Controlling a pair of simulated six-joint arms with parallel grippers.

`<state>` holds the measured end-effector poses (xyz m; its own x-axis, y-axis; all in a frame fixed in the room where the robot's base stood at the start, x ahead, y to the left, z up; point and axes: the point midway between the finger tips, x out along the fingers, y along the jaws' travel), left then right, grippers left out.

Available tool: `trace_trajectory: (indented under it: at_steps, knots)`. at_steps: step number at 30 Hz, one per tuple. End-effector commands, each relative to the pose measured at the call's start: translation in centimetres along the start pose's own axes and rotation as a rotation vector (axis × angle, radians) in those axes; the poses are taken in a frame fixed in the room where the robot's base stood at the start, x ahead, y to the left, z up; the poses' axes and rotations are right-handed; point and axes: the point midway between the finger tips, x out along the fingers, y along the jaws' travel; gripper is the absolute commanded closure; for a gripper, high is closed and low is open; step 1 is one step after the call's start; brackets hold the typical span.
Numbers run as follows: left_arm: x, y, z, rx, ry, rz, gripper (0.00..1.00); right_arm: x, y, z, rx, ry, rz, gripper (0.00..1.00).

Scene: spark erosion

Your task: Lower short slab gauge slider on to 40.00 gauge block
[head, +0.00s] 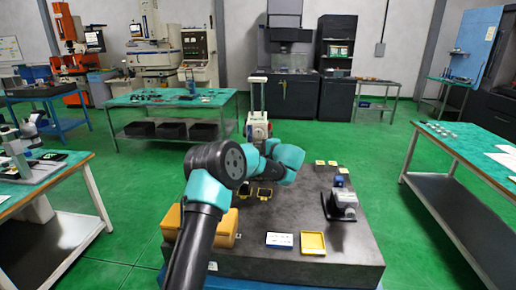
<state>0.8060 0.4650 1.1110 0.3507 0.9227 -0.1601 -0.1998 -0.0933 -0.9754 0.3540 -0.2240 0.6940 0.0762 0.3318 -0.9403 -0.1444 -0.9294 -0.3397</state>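My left arm reaches up from the bottom centre over the dark granite plate (350,262). Its teal wrist bends back, and my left gripper (256,191) seems to be the small dark parts below it; whether the fingers are open or shut is unclear. An upright gauge with a pale twin column (257,93) and a white-and-red body (258,125) stands behind my wrist, its lower part hidden. Small pale-yellow blocks (320,163) lie at the plate's back right; their markings are too small to read. I cannot identify the slider or the 40.00 block for certain. My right gripper is out of view.
A grey instrument with a blue top (342,197) stands on the plate's right. A yellow tray (313,243) and white card (280,240) lie at the front. A tan box (222,238) sits left, partly behind my arm. Benches stand on both sides, with clear green floor between.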

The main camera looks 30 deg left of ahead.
Motion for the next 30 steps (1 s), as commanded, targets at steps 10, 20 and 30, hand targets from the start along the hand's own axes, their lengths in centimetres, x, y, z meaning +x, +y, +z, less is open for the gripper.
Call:
trace_trajectory:
  at_steps: [10,20,30]
  knots:
    - [1.9,0.1,0.0,0.001,0.001,0.000,0.77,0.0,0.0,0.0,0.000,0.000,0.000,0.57]
    - [1.8,0.0,0.0,0.000,0.001,0.000,0.94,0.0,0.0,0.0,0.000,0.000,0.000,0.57]
    - [2.0,1.1,-0.2,0.004,0.000,0.001,1.00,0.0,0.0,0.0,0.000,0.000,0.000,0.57]
